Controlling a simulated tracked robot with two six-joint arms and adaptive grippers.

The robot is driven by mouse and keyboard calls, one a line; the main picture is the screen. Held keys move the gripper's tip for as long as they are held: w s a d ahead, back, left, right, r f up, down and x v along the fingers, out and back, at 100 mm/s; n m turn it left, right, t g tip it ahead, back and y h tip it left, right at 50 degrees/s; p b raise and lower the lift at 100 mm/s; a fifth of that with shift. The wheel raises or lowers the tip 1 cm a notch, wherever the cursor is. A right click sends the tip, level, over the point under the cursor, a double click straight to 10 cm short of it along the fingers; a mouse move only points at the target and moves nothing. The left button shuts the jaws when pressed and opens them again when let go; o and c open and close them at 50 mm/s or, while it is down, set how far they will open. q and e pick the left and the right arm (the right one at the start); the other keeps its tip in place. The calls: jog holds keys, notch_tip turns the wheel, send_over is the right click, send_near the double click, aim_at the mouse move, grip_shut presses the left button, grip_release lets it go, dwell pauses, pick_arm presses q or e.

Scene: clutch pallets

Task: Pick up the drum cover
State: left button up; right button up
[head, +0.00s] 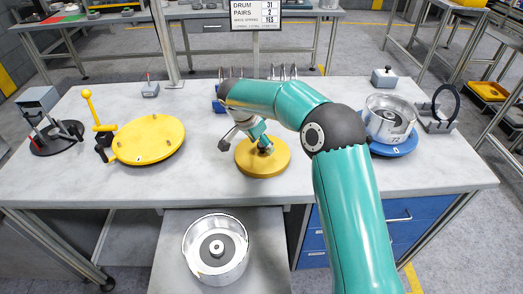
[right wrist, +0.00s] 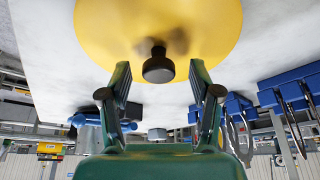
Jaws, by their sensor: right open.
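A round yellow disc with a dark knob at its centre, which looks like the drum cover (head: 256,168), lies flat on the middle of the workbench. In the right wrist view the cover (right wrist: 160,20) fills the top, and its black knob (right wrist: 158,66) stands between my fingers. My right gripper (head: 262,145) is just above the cover at its knob. The right wrist view shows the gripper (right wrist: 160,78) open, one finger on each side of the knob, with visible gaps. My left gripper is not in view.
A larger yellow disc with pegs (head: 150,141) lies at left. A metal drum (head: 215,250) sits on a lower surface in front. Another drum (head: 390,118) stands on a blue base (head: 395,149) at right. Hooked racks stand behind the cover. The bench front is clear.

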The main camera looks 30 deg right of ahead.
jog(key=shift+d+f, duration=0.3)
jog(key=shift+f, duration=0.35)
grip_shut()
jog(key=shift+r, duration=0.1)
